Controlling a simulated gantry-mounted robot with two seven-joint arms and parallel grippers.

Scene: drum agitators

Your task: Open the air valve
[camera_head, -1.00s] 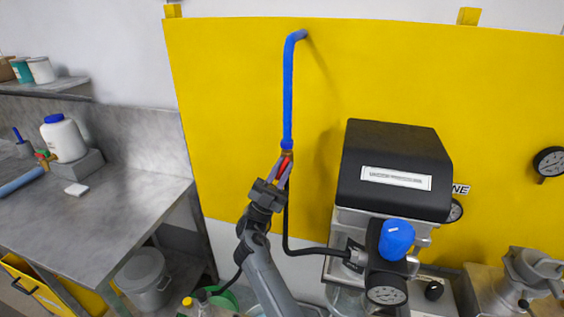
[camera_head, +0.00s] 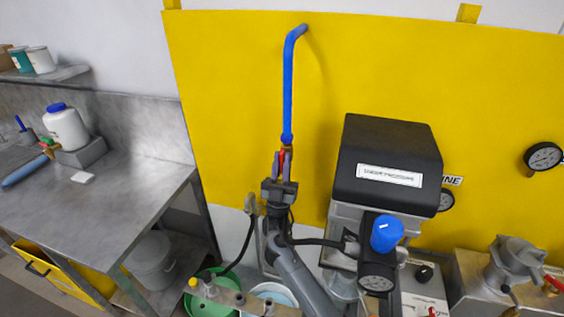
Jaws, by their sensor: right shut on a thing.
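The air valve (camera_head: 284,153) has a red handle and hangs at the lower end of a blue pipe (camera_head: 287,95) in front of the yellow panel. My right gripper (camera_head: 280,172) reaches up from below and is shut on the red handle, which shows between its fingers. The exact turn of the handle is hard to tell because the fingers cover much of it. My left gripper is not in view.
A black-topped machine (camera_head: 388,160) with a blue knob (camera_head: 386,233) and gauge stands close on the right. A metal bench (camera_head: 110,200) with a white bottle (camera_head: 66,128) is at left. Buckets, including a green one (camera_head: 205,300), stand below. A black hose runs near my arm.

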